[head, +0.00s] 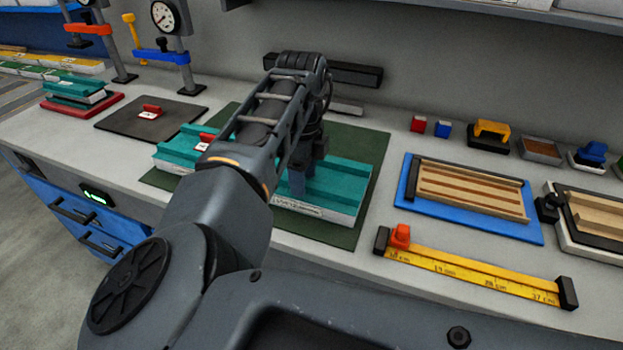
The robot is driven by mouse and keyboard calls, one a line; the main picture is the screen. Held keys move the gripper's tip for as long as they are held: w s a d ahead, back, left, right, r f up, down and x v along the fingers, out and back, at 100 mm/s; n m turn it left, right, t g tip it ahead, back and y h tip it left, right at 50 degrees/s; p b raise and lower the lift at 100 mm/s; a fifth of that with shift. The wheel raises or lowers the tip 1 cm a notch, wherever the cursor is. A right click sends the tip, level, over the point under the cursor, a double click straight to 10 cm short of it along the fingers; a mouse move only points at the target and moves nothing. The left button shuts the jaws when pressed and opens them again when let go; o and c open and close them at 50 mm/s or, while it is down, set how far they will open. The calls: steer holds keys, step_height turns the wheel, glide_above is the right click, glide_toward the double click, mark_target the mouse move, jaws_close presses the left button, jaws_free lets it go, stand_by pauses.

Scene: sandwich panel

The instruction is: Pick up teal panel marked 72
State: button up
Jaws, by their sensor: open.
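A teal-topped panel with a pale lower edge (345,178) lies on a dark green mat (374,150) in the middle of the bench. My arm covers its middle, so I cannot tell whether the teal part at the left (178,150) belongs to the same panel. A red piece with a white tag (205,141) sits on that left part. No number 72 is legible. My gripper (298,186) is open, pointing down at the teal panel behind my arm. Its fingers are mostly hidden, and I cannot tell whether they touch the panel.
A smaller teal stack (75,88) stands on a red base at the left. A dark plate (150,122) with a red tagged piece lies nearby. A blue tray (470,196) with a wooden panel and a yellow ruler (470,270) are at the right. Gauge stands (175,50) rise behind.

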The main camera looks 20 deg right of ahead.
jaws_close()
stand_by(0.3)
stand_by(0.4)
